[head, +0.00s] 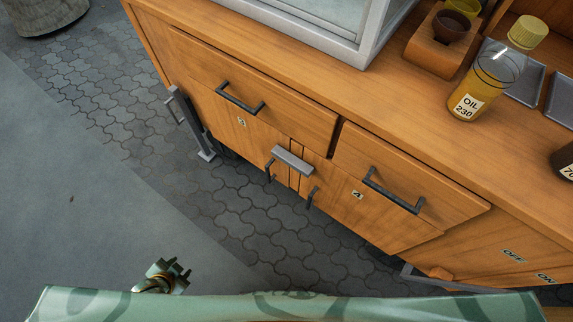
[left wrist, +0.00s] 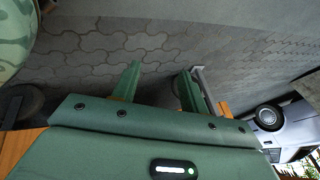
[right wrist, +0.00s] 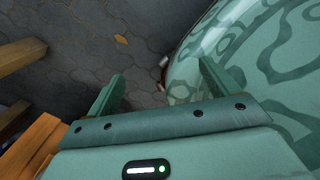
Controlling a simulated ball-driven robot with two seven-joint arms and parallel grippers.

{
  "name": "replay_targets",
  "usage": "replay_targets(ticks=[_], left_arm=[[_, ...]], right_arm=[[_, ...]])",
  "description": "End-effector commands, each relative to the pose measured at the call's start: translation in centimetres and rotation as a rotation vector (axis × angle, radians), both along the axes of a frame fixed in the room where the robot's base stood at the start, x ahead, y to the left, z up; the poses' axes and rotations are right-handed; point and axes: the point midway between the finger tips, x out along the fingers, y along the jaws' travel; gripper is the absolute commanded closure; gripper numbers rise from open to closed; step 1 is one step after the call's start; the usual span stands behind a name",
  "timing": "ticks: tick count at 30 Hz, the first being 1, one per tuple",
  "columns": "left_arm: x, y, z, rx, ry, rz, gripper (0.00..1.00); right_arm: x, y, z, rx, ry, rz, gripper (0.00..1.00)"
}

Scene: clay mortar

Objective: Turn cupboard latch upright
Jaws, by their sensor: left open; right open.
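The cupboard latch (head: 293,160) is a light grey bar on the wooden cupboard front. It lies crosswise over the seam between the two cupboard doors, above their two dark handles. My left gripper (head: 172,270) shows small at the bottom left of the head view, well apart from the latch. In the left wrist view, its two green fingers (left wrist: 160,72) are apart with nothing between them. My right gripper (right wrist: 160,75) shows in the right wrist view only, open and empty over the paving, near my green patterned body. The latch cannot be made out in either wrist view.
On the top stand an oil bottle (head: 467,104), a wooden block with a cup (head: 433,54) and a glass-sided case (head: 330,35). A grey metal bracket (head: 188,120) stands at the left side. Paved floor before the cupboard is clear.

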Motion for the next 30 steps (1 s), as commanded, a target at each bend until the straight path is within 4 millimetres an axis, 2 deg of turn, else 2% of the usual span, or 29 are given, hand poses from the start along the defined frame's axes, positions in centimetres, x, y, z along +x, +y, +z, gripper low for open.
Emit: replay_targets(ticks=[1,2,3,4,6,7,8,9,12,14,18,22,26,30], left_arm=[[4.8,-0.3,-2.4,0.01,-0.106,-0.14,0.56],[7.8,-1.0,-1.9,0.014,-0.187,-0.234,0.56],[11.5,-2.2,-1.0,0.023,-0.298,-0.366,0.56],[13.9,-3.4,-0.1,0.031,-0.384,-0.469,0.56],[18.2,-7.1,2.8,0.046,-0.601,-0.717,0.56],[19.5,-9.0,4.4,0.055,-0.705,-0.829,0.56],[20.1,-10.8,6.3,0.064,-0.807,-0.936,0.56],[20.4,-13.1,8.9,0.075,-0.936,-1.051,0.56],[19.2,-17.3,15.2,0.105,-1.203,-1.237,0.56],[18.7,-18.4,17.0,0.133,-1.307,-1.29,0.56],[18.3,-18.9,17.9,0.186,-1.394,-1.33,0.56],[19.2,-20.0,17.9,0.202,-1.399,-1.335,0.56],[20.6,-22.3,17.8,0.201,-1.397,-1.333,0.56],[22.6,-25.5,17.7,0.199,-1.397,-1.333,0.56]], right_arm=[[-0.1,-0.1,-3.2,-0.005,0.025,0.022,0.13],[0.6,-0.2,-3.9,-0.01,0.026,0.037,0.13],[1.5,-0.3,-4.6,-0.018,0.029,0.058,0.13],[2.3,-0.4,-5.1,-0.024,0.029,0.074,0.13],[4.4,-0.6,-5.7,-0.042,0.031,0.118,0.13],[5.4,-0.7,-5.8,-0.053,0.03,0.138,0.13],[6.6,-0.9,-5.6,-0.064,0.028,0.158,0.13],[8.0,-1.1,-5.0,-0.079,0.021,0.181,0.13],[11.2,-1.4,-2.7,-0.116,0.0,0.223,0.13],[11.6,-1.6,-2.2,-0.131,0.013,0.241,0.13],[11.0,-2.0,-2.1,-0.148,0.047,0.26,0.13],[11.2,-2.0,-2.1,-0.149,0.044,0.26,0.13],[11.6,-2.0,-1.9,-0.152,0.04,0.264,0.13],[12.5,-2.0,-1.4,-0.162,0.032,0.274,0.13]])
